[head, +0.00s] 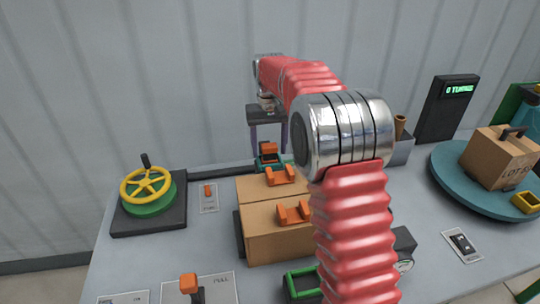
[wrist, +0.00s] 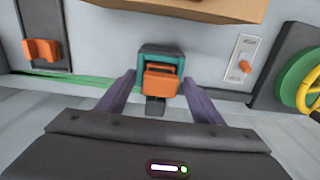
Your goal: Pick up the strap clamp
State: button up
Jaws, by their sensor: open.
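A small clamp with a teal body and an orange lever, which I take to be the strap clamp (head: 270,162), sits near the far edge of the table behind the brown box. It also shows in the middle of the wrist view (wrist: 160,83), with a dark piece at its near end. My gripper (head: 269,148) is open and empty, pointing down just over the clamp. In the wrist view its purple fingers (wrist: 159,78) stand apart, one on each side of the clamp. Whether either finger touches it I cannot tell.
The brown box (head: 262,238) with orange clips stands close to the clamp. A yellow handwheel (head: 146,186) and a small orange switch (head: 208,191) are to the left. A turntable (head: 455,185) carries a carton at the right. My arm hides part of the table's middle.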

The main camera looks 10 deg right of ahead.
aim_at(269, 145)
jog(key=shift+c, duration=0.4)
jog(key=c, duration=1.1)
jog(key=shift+c, duration=0.2)
notch_tip(269, 145, up, 9)
jog(key=shift+r, duration=0.5)
